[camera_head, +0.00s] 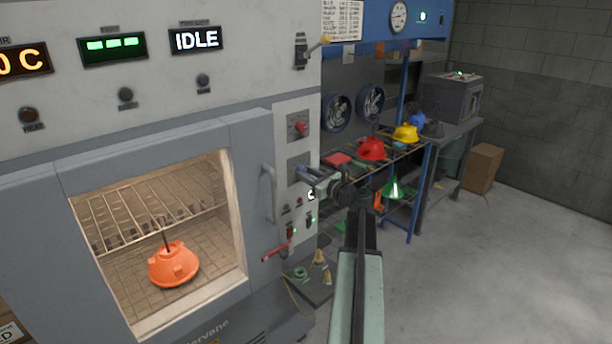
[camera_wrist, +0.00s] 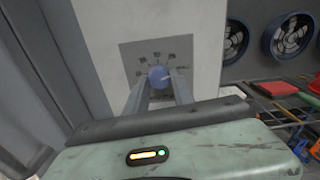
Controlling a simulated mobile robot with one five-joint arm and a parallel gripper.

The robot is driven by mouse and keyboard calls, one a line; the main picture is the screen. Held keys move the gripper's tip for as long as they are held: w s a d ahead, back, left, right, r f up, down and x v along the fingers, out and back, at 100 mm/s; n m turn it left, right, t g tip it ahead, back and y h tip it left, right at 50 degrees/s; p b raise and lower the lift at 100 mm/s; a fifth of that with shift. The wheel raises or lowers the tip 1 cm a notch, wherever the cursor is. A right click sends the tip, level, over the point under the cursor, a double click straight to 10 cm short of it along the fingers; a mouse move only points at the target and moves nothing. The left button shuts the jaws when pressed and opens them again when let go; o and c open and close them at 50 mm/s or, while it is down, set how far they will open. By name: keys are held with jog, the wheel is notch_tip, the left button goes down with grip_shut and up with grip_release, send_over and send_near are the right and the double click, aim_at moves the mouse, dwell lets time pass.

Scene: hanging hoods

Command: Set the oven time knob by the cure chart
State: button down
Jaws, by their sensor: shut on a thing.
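The oven (camera_head: 60,130) fills the left of the head view, its door shut, with an orange hood (camera_head: 173,264) seen through the window. Its control strip has a red knob (camera_head: 300,128) above and a blue knob (camera_head: 302,171) lower down. My gripper (camera_head: 312,178) is at the lower knob. In the wrist view the blue knob (camera_wrist: 159,76) sits between the fingertips of my gripper (camera_wrist: 160,84), which is shut on it. A dial plate (camera_wrist: 150,58) with marks surrounds it; the numbers are too blurred to read. A chart (camera_head: 342,19) hangs at the top, its text too small to read.
The oven displays show a green dashed readout (camera_head: 114,45) and IDLE (camera_head: 195,39). A door handle (camera_head: 268,193) stands out just left of my gripper. A rack with red (camera_head: 372,149) and yellow (camera_head: 405,133) hoods is behind. The floor (camera_head: 500,260) at right is clear.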

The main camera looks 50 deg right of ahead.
jog(key=n, duration=0.4)
jog(key=shift+w+r, duration=0.1)
jog(key=n, duration=0.3)
jog(key=shift+n, duration=0.4)
jog(key=n, duration=0.6)
jog(key=shift+d+r+n, duration=0.1)
jog(key=shift+n, duration=0.2)
jog(key=c, duration=1.1)
grip_release()
jog(key=shift+w, duration=0.1)
